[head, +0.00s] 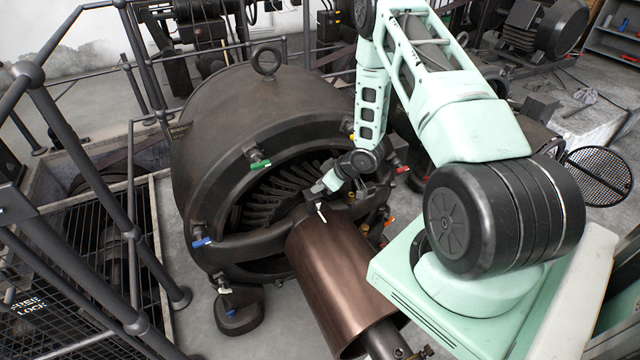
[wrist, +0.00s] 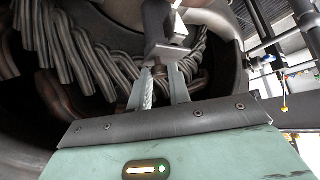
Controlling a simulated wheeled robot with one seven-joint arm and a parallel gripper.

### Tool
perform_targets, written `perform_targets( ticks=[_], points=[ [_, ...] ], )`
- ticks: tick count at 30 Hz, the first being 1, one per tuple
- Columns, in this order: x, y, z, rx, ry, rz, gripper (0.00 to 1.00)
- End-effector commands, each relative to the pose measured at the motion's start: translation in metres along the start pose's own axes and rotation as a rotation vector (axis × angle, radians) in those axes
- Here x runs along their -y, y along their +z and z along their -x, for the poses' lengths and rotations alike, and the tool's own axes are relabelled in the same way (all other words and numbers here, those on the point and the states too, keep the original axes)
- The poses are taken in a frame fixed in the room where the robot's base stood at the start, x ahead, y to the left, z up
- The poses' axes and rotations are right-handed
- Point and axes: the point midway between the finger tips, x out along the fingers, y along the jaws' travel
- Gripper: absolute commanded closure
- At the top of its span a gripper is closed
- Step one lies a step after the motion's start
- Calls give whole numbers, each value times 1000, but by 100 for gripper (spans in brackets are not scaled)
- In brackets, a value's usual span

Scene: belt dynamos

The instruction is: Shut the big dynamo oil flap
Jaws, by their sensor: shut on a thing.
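The big dynamo (head: 270,105) is a dark, round machine with an open front that shows its windings. A brown cylinder (head: 335,270) juts from its hub. My gripper (head: 319,190) is low at the hub, just above the cylinder's inner end. In the wrist view my gripper's fingers (wrist: 160,88) are closed around a small metal part below a grey block (wrist: 167,50). This looks like the oil flap, standing up from the hub, but its full outline and hinge are hidden. I cannot tell its exact angle.
Coloured handles ring the dynamo's rim, among them a green one (head: 260,165) and a blue one (head: 203,242). Grey railings (head: 125,200) stand at the left. A round black grille (head: 598,176) lies at the right. The windings (wrist: 75,55) are close behind my fingers.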

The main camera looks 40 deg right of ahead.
Motion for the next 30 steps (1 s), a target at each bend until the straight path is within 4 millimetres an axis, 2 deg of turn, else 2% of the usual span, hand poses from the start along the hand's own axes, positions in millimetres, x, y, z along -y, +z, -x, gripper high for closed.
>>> perform_targets(
  ticks=[9, 10, 12, 23, 26, 30],
  points=[
    [0, 3, -1, 5, -1, -3, 100],
    [0, 3, -1, 5, -1, -3, 76],
    [0, 3, -1, 5, -1, -3, 59],
    [0, 1, 4, 2, 1, -2, 59],
    [-1, 1, 16, 2, 2, -4, 59],
    [-2, 1, 44, 2, 4, -4, 59]
  ],
)
